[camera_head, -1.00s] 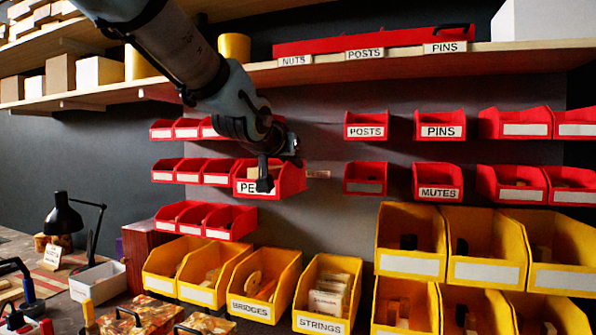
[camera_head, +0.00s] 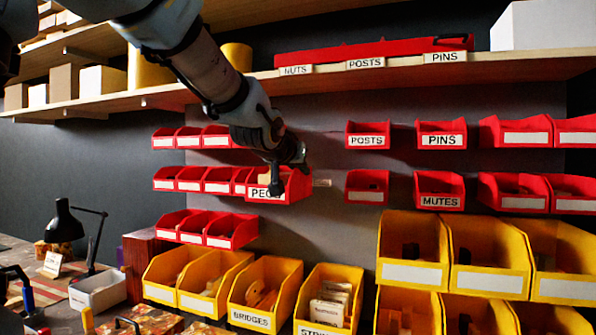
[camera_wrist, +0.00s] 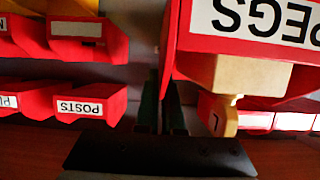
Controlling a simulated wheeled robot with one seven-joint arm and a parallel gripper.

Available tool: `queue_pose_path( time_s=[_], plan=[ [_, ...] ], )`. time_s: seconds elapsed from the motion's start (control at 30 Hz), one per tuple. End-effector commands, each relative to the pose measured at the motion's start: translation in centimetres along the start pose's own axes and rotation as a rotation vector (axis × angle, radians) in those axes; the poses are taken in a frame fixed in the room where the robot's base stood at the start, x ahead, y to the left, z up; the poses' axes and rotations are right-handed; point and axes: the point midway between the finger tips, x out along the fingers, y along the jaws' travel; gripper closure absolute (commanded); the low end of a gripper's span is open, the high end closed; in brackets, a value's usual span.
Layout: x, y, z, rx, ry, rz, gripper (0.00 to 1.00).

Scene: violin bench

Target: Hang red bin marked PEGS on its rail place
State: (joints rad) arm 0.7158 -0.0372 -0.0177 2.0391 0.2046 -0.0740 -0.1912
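The red bin marked PEGS (camera_head: 293,192) is in front of the grey back panel, at the middle row of red bins. Its label is partly covered by my gripper (camera_head: 277,182). In the wrist view the bin (camera_wrist: 183,40) is large and upside down at the upper right, with light wooden pieces (camera_wrist: 240,75) showing at its opening. My gripper's dark fingers (camera_wrist: 162,110) are close together at the bin's side wall, and the bin is held. A small pale tag (camera_head: 321,183) shows on the panel just right of the bin, beside a bare stretch.
Small red bins (camera_head: 218,180) stand close on the left, partly behind the PEGS bin. An unlabelled-looking red bin (camera_head: 366,196) is right of the bare stretch, with POSTS (camera_head: 367,141) above. Yellow bins (camera_head: 265,290) stand below; a wooden shelf (camera_head: 400,70) runs above.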

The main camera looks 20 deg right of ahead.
Motion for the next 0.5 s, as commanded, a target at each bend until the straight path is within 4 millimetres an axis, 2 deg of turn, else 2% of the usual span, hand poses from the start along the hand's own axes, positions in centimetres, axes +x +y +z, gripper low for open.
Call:
queue_pose_path(
  time_s=[0.5],
  plan=[
    [3.7,0.0,-1.4,-0.001,0.001,0.0,1.0]
  ],
)
